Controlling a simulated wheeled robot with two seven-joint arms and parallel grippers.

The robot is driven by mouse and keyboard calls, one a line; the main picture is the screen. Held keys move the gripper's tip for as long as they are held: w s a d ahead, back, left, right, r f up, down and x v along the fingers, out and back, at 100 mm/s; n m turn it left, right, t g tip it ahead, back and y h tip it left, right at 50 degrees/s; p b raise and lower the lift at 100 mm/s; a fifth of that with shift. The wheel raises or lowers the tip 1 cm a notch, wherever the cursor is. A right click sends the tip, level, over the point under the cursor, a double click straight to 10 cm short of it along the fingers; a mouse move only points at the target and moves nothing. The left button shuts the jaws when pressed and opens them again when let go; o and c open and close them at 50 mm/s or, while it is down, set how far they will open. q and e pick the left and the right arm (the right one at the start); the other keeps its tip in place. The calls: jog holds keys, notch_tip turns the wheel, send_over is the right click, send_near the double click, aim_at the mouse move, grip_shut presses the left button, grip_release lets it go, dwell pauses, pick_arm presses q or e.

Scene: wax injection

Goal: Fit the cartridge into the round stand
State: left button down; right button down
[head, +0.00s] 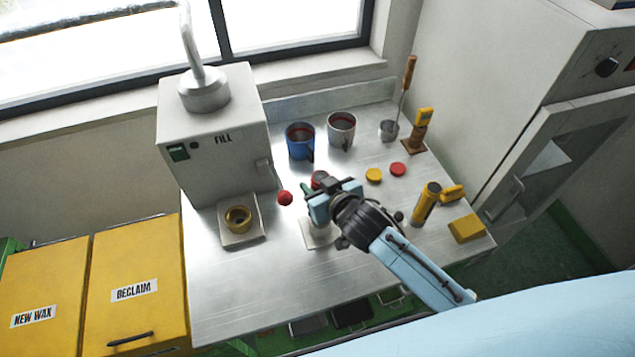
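My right gripper (318,192) reaches in from the lower right over the middle of the table. A small grey cylinder with a reddish top (319,179) shows at its fingertips; whether the fingers grip it or only stand in front of it I cannot tell. A brass ring-shaped holder (238,218), which looks like the round stand, sits on a square plate to the left, apart from the gripper. I cannot tell for sure which thing is the cartridge. My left gripper is not in view.
The grey fill machine (212,125) stands at the back left. A blue pot (300,141) and a grey pot (341,129) stand behind the gripper. A red ball (285,198) lies to its left. A yellow cylinder (425,203) and yellow block (466,228) are at right. The front left is clear.

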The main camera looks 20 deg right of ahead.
jog(key=shift+f+b, duration=2.05)
jog(key=shift+f, duration=0.95)
jog(key=c, duration=0.8)
grip_release()
jog(key=shift+f, duration=0.1)
jog(key=v, duration=1.3)
jog(key=shift+s, duration=0.2)
jog(key=shift+d, duration=0.1)
